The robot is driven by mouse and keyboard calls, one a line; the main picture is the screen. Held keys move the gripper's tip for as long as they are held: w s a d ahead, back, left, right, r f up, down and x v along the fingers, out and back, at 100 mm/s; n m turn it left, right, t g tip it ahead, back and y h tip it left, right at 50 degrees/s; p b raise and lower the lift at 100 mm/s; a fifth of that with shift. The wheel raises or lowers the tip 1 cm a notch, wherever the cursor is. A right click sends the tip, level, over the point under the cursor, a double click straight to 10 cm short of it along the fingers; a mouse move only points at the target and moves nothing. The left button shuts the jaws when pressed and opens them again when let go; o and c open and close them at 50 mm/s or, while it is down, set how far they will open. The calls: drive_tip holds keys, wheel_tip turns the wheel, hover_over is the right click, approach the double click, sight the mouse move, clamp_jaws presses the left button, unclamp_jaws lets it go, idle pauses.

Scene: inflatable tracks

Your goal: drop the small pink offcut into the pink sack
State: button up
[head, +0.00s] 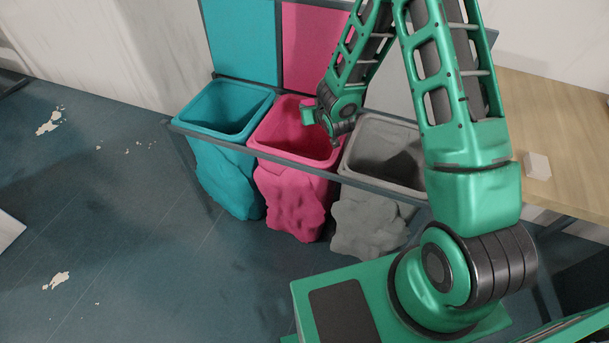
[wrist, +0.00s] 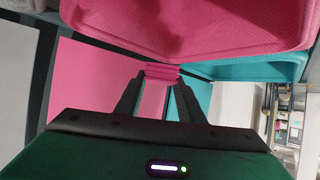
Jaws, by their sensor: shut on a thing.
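The pink sack (head: 293,186) hangs open in a dark frame, between a teal sack and a grey sack. Its pink rim and inside (wrist: 215,22) fill the top of the wrist view. My gripper (wrist: 160,84) is shut on the small pink offcut (wrist: 162,71), which sits between the two dark fingertips. In the head view my gripper and wrist show over the right part of the pink sack's mouth. The offcut cannot be made out there. The exact height above the rim is hard to tell.
The teal sack (head: 222,170) is on the left and the grey sack (head: 365,222) on the right. Coloured panels, with a pink one (head: 312,48), stand behind. A wooden table (head: 560,125) at the right bears a small white block (head: 537,166). The floor at the left is mostly clear.

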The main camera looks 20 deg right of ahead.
wheel_tip(320, 180, down, 6)
idle(0.6)
drive_tip(key=o, duration=1.1)
drive_tip(key=v, duration=1)
drive_tip(key=shift+s+r, duration=0.2)
drive_tip(key=shift+d, duration=0.25)
